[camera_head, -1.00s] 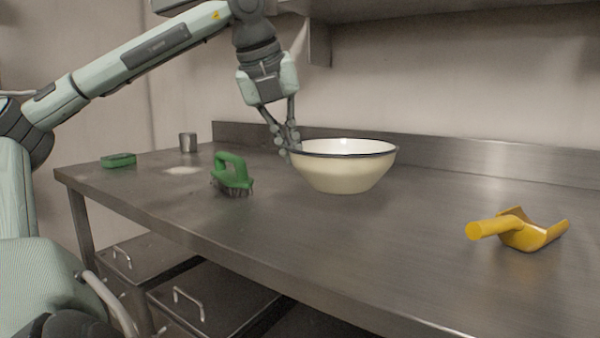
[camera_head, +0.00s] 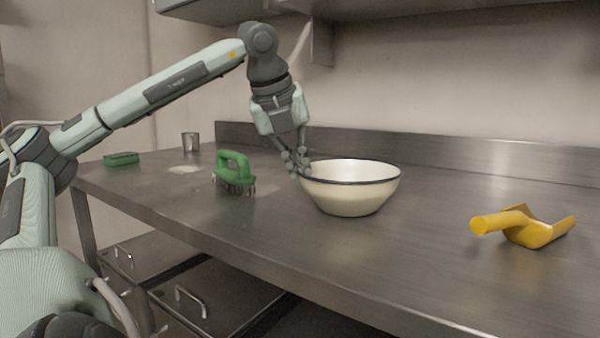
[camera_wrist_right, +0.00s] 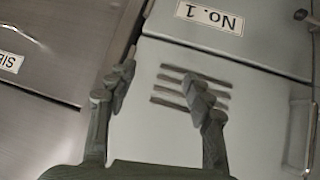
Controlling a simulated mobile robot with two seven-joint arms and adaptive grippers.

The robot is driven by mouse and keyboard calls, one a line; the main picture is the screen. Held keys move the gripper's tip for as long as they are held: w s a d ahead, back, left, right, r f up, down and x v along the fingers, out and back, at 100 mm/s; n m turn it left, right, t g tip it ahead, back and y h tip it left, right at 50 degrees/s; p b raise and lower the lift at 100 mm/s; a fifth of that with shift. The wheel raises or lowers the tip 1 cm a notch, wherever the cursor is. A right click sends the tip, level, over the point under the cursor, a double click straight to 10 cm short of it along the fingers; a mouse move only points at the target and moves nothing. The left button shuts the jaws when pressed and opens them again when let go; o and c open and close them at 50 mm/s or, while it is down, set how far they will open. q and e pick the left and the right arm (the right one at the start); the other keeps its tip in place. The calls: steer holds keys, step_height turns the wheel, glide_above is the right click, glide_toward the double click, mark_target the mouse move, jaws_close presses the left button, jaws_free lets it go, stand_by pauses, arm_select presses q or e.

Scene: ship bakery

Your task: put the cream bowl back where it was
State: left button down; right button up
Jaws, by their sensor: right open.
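The cream bowl (camera_head: 350,197), white inside with a dark rim, stands upright at the middle of the steel counter. My left gripper (camera_head: 299,164) comes down from above at the bowl's left rim and is shut on that rim. Whether the bowl's base touches the counter is hard to tell. My right gripper (camera_wrist_right: 163,88) shows only in the right wrist view, open and empty, in front of pale panels with a "No. 1" label.
A green-handled brush (camera_head: 235,175) stands left of the bowl, and a yellow scoop (camera_head: 527,230) lies to the right. A green sponge (camera_head: 121,159), a metal cup (camera_head: 190,142) and a pale patch (camera_head: 184,169) are at the far left. The steel counter (camera_head: 420,250) is clear between bowl and scoop.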

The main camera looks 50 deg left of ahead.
arm_select(q)
steer(key=c, duration=2.2)
jaws_free()
steer(key=o, duration=0.5)
arm_select(e)
steer(key=shift+w+a+r, duration=0.25)
arm_select(q)
steer(key=shift+r, duration=0.1)
steer(key=p+v, duration=0.1)
steer(key=v, duration=1.1)
steer(key=shift+p, duration=0.3)
arm_select(e)
steer(key=s+d+f+m+g+h, duration=0.1)
steer(key=s+d+f+g+h, duration=0.1)
steer(key=s+d+f+g, duration=0.2)
steer(key=s+d, duration=0.2)
steer(key=s, duration=0.1)
steer(key=shift+s+d+f, duration=0.2)
steer(key=shift+s+d, duration=0.05)
steer(key=shift+d, duration=0.1)
